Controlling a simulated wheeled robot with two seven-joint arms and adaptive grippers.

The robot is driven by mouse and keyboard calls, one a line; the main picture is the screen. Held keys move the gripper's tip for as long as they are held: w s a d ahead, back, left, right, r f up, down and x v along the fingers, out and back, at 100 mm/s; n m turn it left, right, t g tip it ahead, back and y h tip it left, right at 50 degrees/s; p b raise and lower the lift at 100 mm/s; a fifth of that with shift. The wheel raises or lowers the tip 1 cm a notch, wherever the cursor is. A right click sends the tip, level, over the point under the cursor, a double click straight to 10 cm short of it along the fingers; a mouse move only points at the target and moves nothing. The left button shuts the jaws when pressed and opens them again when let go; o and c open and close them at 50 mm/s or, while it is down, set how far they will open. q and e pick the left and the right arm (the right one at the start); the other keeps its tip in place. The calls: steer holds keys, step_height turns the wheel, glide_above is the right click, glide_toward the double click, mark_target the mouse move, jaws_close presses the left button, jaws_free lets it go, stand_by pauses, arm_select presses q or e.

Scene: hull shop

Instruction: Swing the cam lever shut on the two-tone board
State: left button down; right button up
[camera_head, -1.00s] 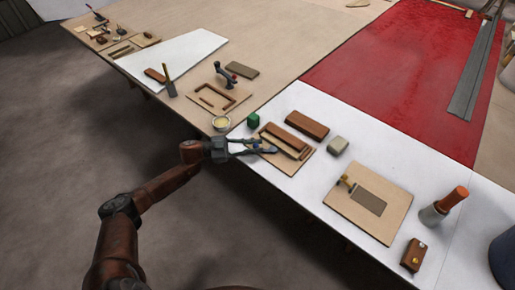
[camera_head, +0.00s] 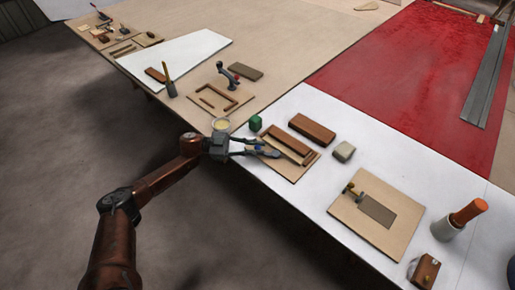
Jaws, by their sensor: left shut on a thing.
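A tan board (camera_head: 291,176) with a brown wooden block (camera_head: 289,138) and narrower strips on it lies near the left edge of the white bench section. My left gripper (camera_head: 268,148) reaches over its left side. Its fingers are shut around a small blue-tipped part, which looks like the cam lever. The fingers cover most of the lever, so its exact angle and its contact with the block are hard to tell. My right gripper is not in view.
A loose brown block (camera_head: 312,130) and a grey block (camera_head: 344,152) lie behind the board. Another board (camera_head: 400,233) with a yellow-knobbed lever is at right.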

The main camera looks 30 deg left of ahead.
arm_select(q)
steer(key=c, duration=1.8)
jaws_free()
steer(key=v, duration=1.2)
